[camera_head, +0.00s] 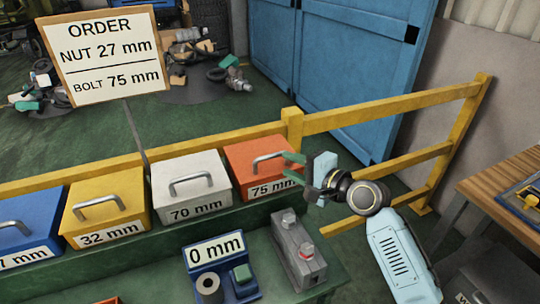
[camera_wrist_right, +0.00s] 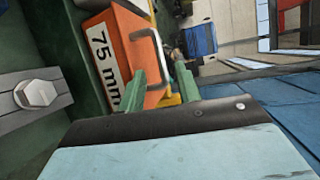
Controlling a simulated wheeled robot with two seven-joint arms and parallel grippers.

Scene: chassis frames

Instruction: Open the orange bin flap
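The orange bin (camera_head: 252,158) with a grey bar handle and a "75 mm" label stands at the right end of the bin row. Its flap looks closed. My right gripper (camera_head: 292,168) is at the right side of the orange bin, with its green fingers pointing at the handle. In the right wrist view the orange bin (camera_wrist_right: 132,40) lies ahead, and the green fingers (camera_wrist_right: 160,82) are apart with the handle's near end close to the left finger. I cannot tell whether they touch. Nothing shows held between them. My left gripper is not in view.
A white bin (camera_head: 190,185), a yellow bin (camera_head: 105,205) and a blue bin (camera_head: 28,232) stand to the left. A grey device (camera_head: 298,250) and a "0 mm" holder (camera_head: 220,270) are in front. A yellow railing (camera_head: 390,108) runs behind; a wooden table (camera_head: 510,190) is at right.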

